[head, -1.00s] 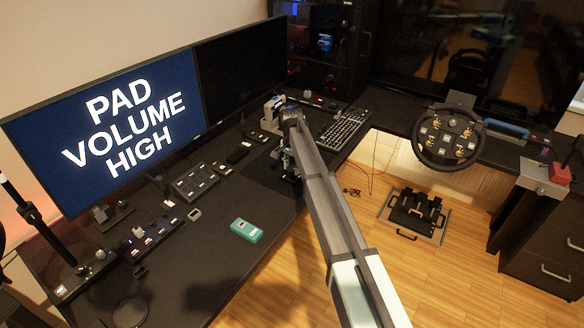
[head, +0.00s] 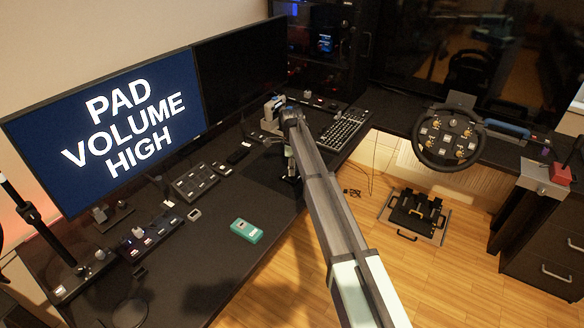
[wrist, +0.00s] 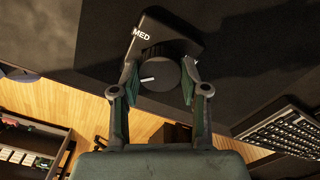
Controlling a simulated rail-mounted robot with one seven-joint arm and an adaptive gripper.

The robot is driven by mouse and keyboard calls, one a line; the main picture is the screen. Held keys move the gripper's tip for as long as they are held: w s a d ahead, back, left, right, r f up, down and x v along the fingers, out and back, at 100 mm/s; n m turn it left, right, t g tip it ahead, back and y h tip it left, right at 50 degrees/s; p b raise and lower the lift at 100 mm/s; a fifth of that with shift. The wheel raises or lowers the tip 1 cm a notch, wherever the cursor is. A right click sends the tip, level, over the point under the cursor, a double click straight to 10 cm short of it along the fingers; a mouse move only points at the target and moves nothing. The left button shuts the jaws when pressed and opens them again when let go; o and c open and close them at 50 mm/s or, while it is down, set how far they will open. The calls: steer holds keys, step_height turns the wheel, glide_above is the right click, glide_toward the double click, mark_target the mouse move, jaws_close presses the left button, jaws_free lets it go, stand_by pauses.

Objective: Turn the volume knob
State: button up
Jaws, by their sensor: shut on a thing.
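The volume knob (wrist: 158,76) is a round dark dial with a white pointer line, set on a small black box (wrist: 172,34) marked "MED" in the wrist view. The pointer aims to the left in that view. My gripper (wrist: 160,84) is shut on the knob, with one finger on each side of it. In the head view my arm hides the knob and most of the gripper. The left monitor (head: 125,125) reads "PAD VOLUME HIGH".
A keyboard (head: 343,130) lies on the desk right of my arm. A button pad (head: 195,182) and a teal box (head: 246,231) lie to its left. A steering wheel (head: 449,138) stands at the right. The desk around the teal box is largely clear.

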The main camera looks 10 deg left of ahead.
steer(key=shift+m, duration=1.1)
steer(key=o, duration=1.1)
steer(key=shift+o, duration=0.2)
step_height(320, 180, up, 12)
